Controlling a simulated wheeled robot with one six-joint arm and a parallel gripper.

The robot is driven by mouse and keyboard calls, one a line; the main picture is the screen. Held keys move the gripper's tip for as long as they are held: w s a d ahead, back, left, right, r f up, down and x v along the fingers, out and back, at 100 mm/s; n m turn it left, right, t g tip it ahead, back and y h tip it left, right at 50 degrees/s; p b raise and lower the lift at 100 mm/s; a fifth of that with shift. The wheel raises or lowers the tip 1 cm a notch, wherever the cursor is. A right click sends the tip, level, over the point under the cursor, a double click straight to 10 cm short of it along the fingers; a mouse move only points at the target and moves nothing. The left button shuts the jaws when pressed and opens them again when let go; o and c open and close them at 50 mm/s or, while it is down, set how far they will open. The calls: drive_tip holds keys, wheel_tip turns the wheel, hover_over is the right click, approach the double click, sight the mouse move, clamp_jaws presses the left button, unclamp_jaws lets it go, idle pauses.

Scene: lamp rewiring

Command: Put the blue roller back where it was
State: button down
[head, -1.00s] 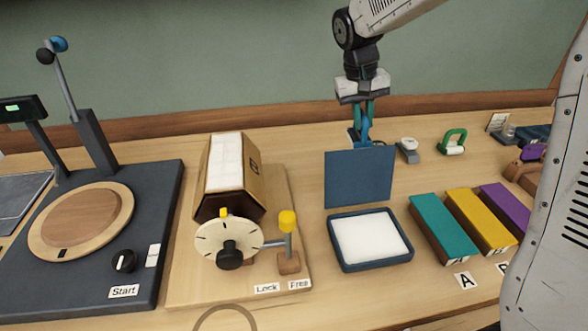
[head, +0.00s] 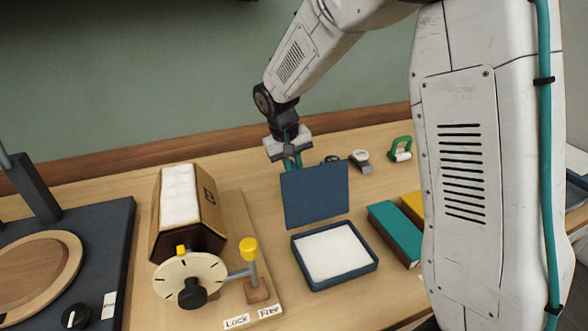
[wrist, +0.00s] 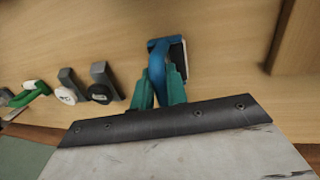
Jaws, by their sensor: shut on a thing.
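The blue roller (wrist: 156,62) is between the teal fingers of my gripper (wrist: 160,88) in the wrist view. My gripper is shut on its curved blue handle, and a dark and pale part shows at its right side. It is at or close above the wooden table; I cannot tell whether it touches. In the head view my gripper (head: 291,163) is behind the upright blue lid (head: 315,196), which hides the fingertips and the roller.
Beside the roller stand a dark tool (wrist: 99,90), a grey and white tool (wrist: 69,92) and a green-handled tool (wrist: 32,92). In front are a white pad tray (head: 333,278), a teal block (head: 392,232) and a dial stand (head: 190,275). Wood right of the roller is clear.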

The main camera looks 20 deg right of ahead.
drive_tip(key=shift+f, duration=0.3)
drive_tip(key=c, duration=1.4)
unclamp_jaws()
drive_tip(key=v, duration=1.1)
drive_tip(key=s+d+r, duration=0.2)
drive_tip(key=s+r, duration=0.3)
drive_tip(key=s, duration=0.1)
drive_tip(key=shift+s+d+f+t+y, duration=0.25)
drive_tip(key=shift+s+d+y, duration=0.25)
drive_tip(key=shift+s, duration=4.1)
drive_tip(key=shift+s+d+f+t+y, duration=0.25)
drive_tip(key=shift+s+d, duration=0.4)
drive_tip(key=shift+s, duration=3.95)
drive_tip(key=shift+s+d+f+t+y, duration=0.1)
drive_tip(key=shift+s+d+f+y, duration=0.3)
drive_tip(key=shift+s, duration=4.2)
drive_tip(key=shift+d+r, duration=0.15)
drive_tip(key=shift+d, duration=0.05)
